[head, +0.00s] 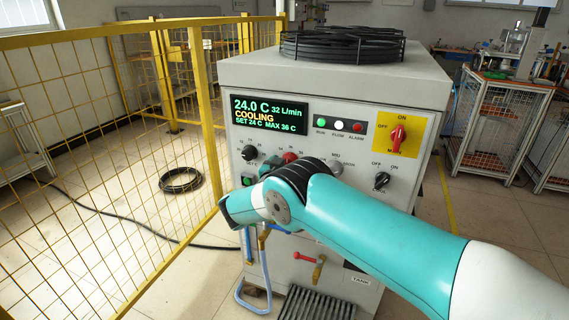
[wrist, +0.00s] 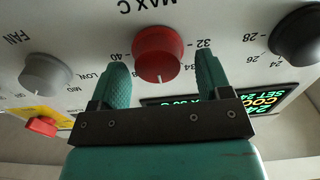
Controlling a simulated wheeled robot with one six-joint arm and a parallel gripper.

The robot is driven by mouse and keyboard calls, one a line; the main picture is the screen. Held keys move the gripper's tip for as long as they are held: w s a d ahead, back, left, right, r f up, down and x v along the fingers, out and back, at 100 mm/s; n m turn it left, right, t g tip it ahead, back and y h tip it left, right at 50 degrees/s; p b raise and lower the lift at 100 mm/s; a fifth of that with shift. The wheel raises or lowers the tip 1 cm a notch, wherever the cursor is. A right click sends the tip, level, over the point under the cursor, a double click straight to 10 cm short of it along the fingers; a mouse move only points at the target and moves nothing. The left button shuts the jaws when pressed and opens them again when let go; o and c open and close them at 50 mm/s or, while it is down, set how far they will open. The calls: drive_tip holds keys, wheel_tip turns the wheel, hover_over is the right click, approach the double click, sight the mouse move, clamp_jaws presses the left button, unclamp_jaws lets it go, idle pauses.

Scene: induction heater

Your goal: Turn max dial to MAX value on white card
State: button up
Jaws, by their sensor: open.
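The red MAX C dial (wrist: 159,50) is on the white front panel, upside down in the wrist view. Its white mark points between the 40 and 32 labels. The display (head: 268,115) reads 24.0 C, COOLING, SET 24 C, MAX 36 C. My gripper (wrist: 162,67) is open, with one teal finger on each side of the red dial; I cannot tell whether they touch it. I see no white card in either view.
A black dial (wrist: 297,38) and a grey FAN dial (wrist: 46,75) flank the red one. A red switch on a yellow plate (head: 416,137) is at the panel's upper right. Yellow mesh fencing (head: 90,150) stands left of the heater cabinet. A black hose coil (head: 181,181) lies on the floor.

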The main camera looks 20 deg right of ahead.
drive_tip(key=shift+d, duration=0.15)
drive_tip(key=c, duration=0.9)
drive_tip(key=shift+f+b, duration=0.1)
drive_tip(key=shift+b, duration=0.25)
drive_tip(key=n+b, duration=0.3)
drive_tip(key=n, duration=0.1)
drive_tip(key=n+b, duration=0.3)
drive_tip(key=n, duration=0.1)
drive_tip(key=shift+a+f+n, duration=0.15)
drive_tip(key=shift+a+n, duration=0.05)
drive_tip(key=shift+n, duration=0.1)
drive_tip(key=n+b, duration=0.1)
drive_tip(key=n, duration=0.3)
drive_tip(key=shift+a, duration=0.1)
drive_tip(key=n, duration=0.5)
drive_tip(key=shift+w, duration=0.1)
drive_tip(key=shift+n, duration=0.3)
